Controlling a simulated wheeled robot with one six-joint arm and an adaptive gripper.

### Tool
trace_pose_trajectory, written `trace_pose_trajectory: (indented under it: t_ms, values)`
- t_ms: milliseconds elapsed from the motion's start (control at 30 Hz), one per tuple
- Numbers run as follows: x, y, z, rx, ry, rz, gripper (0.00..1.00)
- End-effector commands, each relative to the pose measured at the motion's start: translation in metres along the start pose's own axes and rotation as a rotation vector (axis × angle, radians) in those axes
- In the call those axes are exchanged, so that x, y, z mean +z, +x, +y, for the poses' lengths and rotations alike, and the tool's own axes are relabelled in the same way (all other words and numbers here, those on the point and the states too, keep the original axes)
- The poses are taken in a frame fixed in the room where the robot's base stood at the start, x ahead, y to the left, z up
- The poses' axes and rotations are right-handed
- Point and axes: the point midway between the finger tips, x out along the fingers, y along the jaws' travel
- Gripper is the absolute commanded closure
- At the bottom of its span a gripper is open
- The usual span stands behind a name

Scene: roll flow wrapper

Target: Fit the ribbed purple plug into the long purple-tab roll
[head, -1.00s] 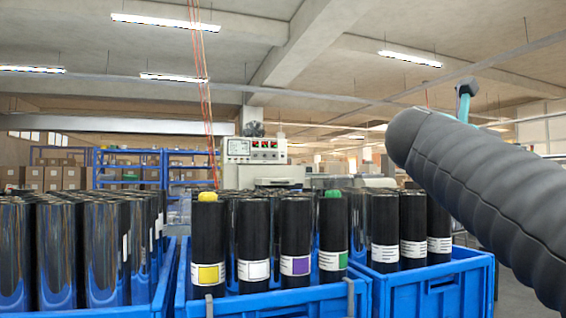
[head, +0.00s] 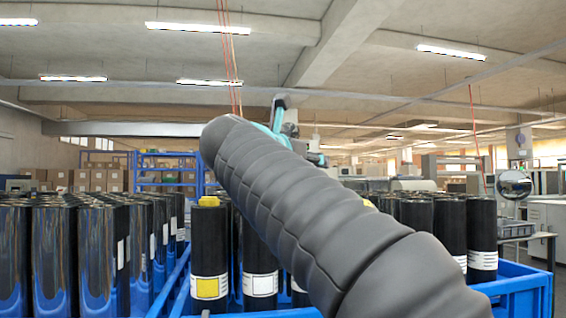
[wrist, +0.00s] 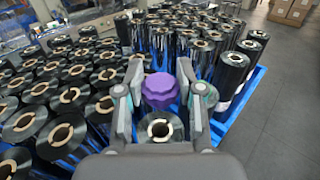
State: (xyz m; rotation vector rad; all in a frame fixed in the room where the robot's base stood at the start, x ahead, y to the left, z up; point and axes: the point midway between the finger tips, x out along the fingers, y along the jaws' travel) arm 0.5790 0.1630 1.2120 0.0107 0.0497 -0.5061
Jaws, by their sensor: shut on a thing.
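The ribbed purple plug (wrist: 160,91) is held between the two fingertips of my gripper (wrist: 160,80) in the wrist view, over densely packed black rolls. An open roll core (wrist: 160,129) shows nearer the camera, below the plug in the picture; I cannot tell which roll it belongs to. In the head view my dark padded arm crosses the middle and hides most of the front-row rolls.
In the head view a yellow-plugged roll (head: 209,255) and a white-label roll (head: 260,265) stand in a blue crate. Shiny rolls (head: 56,262) crowd the left crate. Dark rolls (head: 481,236) stand at right. Bare floor (wrist: 277,100) lies right in the wrist view.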

Motion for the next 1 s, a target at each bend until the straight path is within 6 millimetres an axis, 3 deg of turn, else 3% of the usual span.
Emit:
trace_pose_trajectory:
  t_ms: [600, 1000]
  values:
    - [-0.049, -0.002, 0.004, 0.010, -0.001, 0.000, 0.77]
    - [-0.057, -0.001, 0.003, 0.008, 0.000, -0.001, 0.77]
